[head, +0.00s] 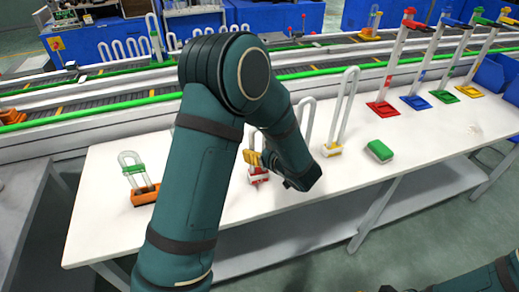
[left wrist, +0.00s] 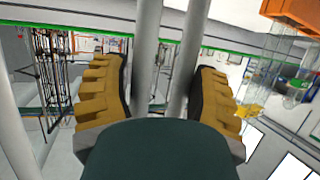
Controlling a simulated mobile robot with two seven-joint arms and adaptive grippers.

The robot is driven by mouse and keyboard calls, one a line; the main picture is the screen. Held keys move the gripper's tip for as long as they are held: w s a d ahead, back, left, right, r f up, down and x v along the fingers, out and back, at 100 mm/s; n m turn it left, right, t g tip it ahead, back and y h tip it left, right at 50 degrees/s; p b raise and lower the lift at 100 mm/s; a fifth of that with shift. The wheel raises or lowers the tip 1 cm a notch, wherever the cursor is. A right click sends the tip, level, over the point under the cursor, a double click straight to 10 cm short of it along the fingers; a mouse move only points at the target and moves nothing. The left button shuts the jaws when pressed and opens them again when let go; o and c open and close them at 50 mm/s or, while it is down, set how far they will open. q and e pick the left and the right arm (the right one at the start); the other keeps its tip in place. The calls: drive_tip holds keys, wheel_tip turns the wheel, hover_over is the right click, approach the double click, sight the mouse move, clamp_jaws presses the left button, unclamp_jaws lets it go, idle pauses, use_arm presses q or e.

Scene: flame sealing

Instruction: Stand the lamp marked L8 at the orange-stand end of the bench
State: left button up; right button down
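The orange stand (head: 146,195) is at the left end of the white bench, with a U-shaped glass tube and a green piece above it. My left gripper (head: 262,160) is low over the bench, partly hidden by my own arm. It is at a lamp with a red base (head: 258,176), which appears upright on the bench. In the left wrist view, two pale lamp tubes (left wrist: 147,60) run between the yellow fingers. Whether the pads touch them is unclear. No L8 mark is readable.
A green block (head: 380,151) lies on the bench right of the lamps. Tall posts on red (head: 382,109), blue, green and yellow bases stand farther right. A conveyor runs behind the bench. Bench top between the orange stand and my left arm looks clear.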

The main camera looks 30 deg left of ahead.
use_arm(q)
drive_tip(key=shift+o, duration=1.4)
drive_tip(key=shift+r, duration=0.2)
drive_tip(key=p+v, duration=0.2)
drive_tip(key=v, duration=1)
